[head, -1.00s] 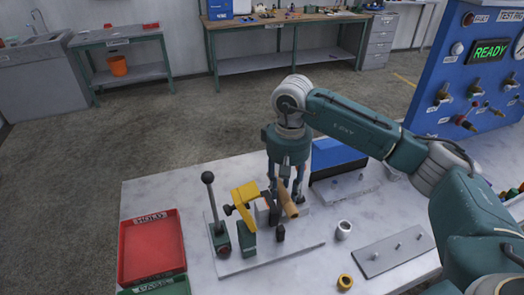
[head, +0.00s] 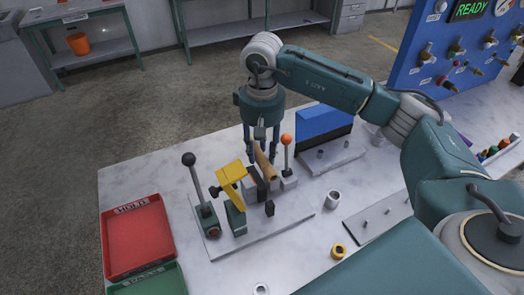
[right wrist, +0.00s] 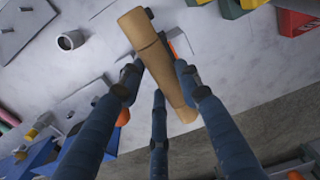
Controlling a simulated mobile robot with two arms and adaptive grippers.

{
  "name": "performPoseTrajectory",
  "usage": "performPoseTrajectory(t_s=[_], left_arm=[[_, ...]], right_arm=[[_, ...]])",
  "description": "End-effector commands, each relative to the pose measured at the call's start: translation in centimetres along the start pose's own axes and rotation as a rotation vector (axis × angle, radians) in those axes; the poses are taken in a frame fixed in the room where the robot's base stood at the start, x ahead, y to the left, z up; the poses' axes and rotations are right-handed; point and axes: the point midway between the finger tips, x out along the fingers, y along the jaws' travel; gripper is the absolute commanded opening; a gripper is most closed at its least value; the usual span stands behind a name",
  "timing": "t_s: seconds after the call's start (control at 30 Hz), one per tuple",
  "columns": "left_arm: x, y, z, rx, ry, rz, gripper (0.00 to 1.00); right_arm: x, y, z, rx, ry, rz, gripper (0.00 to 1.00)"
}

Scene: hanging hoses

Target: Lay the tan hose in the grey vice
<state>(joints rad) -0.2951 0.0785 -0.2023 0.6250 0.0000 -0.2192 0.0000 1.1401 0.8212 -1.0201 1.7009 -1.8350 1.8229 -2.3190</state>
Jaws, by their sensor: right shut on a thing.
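The tan hose (head: 265,163) is a short, stiff-looking tube. It is between the fingers of my right gripper (head: 262,148), which is shut on it, and it tilts lengthwise in the head view. The hose (right wrist: 158,58) also shows in the right wrist view, crossing between the dark fingers of the right gripper (right wrist: 157,82). The grey vice (head: 256,184) stands on the base plate just below and in front of the hose. The hose overlaps it in the picture; I cannot tell whether they touch. My left gripper is not in view.
A yellow clamp (head: 231,174) and a black-knobbed lever (head: 199,188) stand left of the vice. An orange-knobbed lever (head: 287,150) stands close on the right. A blue box (head: 322,124), a white cup (head: 333,199) and a red tray (head: 136,237) are further off.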

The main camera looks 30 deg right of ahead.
Motion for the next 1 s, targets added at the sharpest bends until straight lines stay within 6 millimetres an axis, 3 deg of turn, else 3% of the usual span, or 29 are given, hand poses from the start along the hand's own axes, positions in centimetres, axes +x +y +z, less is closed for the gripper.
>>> performPoseTrajectory(t_s=[0.13, 0.5, 1.0], left_arm=[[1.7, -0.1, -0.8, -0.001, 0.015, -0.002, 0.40], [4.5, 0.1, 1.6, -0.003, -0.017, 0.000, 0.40], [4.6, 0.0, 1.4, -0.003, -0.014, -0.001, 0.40]], right_arm=[[1.8, 0.0, 0.0, 0.000, 0.000, 0.000, 0.02], [5.0, 0.0, 0.0, 0.001, 0.001, 0.000, 0.02], [5.2, 0.0, 0.0, 0.001, 0.001, 0.000, 0.02]])
